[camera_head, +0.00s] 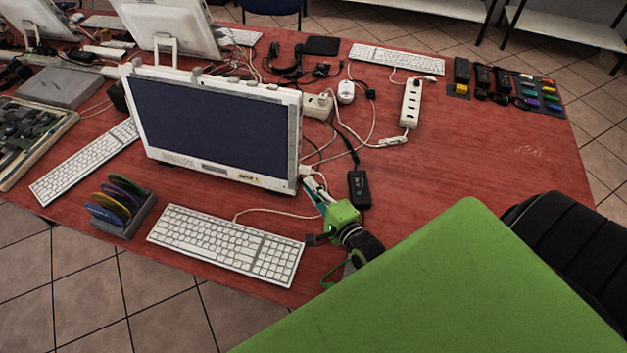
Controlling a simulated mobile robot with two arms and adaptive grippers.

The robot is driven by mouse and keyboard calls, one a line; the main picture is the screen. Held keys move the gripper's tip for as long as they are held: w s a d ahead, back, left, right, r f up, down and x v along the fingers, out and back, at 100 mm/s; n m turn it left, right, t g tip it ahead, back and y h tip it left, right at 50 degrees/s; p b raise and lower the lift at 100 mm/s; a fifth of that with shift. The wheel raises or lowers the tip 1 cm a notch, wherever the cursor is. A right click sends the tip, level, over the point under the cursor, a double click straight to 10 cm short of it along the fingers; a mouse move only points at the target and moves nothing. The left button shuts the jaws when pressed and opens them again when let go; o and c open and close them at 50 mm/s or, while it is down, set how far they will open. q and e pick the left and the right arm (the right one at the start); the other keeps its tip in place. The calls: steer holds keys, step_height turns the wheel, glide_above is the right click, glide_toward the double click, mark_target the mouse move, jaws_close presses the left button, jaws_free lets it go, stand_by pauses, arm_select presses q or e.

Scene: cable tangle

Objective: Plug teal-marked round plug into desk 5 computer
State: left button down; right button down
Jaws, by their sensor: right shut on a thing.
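The computer (222,120) is a white all-in-one with a dark screen on the red desk, with a small yellow label (249,177) on its lower bezel, too small to read surely. My right gripper (316,192), green at the wrist, reaches in from the lower right to the computer's lower right edge. It is shut on a small plug; a bit of teal shows at the fingers. The plug's shape is mostly hidden, and I cannot tell whether it touches a port. My left gripper is not in view.
A black power brick (359,189) lies right of the fingers, with cables around it. A keyboard (227,243) and a rack of coloured discs (121,207) stand in front. A white power strip (410,103) lies behind. The desk's right middle is clear.

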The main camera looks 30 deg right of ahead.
steer(key=shift+a, duration=0.1)
steer(key=c, duration=2)
jaws_free()
steer(key=shift+w, duration=0.15)
steer(key=shift+r, duration=0.1)
